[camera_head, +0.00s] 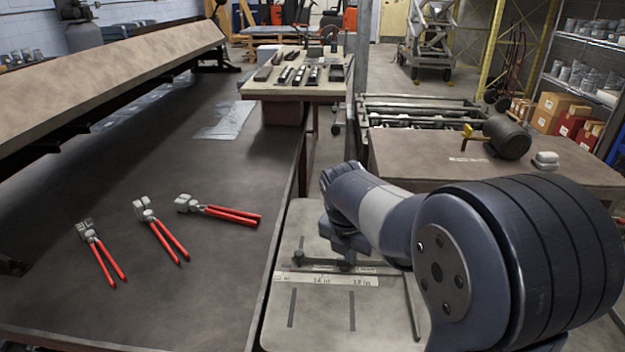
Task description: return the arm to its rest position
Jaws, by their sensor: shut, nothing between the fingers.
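My arm (385,210) reaches in from the right and bends down over the pale board (320,318) with ruler markings. My gripper (346,260) is partly hidden below the wrist, near the ruled strip (325,279); it is shut and holds nothing. Whether it touches the board cannot be told.
Three red-handled tools (100,256), (160,232), (222,212) lie apart on the dark bench (190,290) at left. A long forming machine beam (110,65) lines its far side. A small table (300,92) holds dark tools. A brown worktable (430,160) with a motor (507,138) stands at right.

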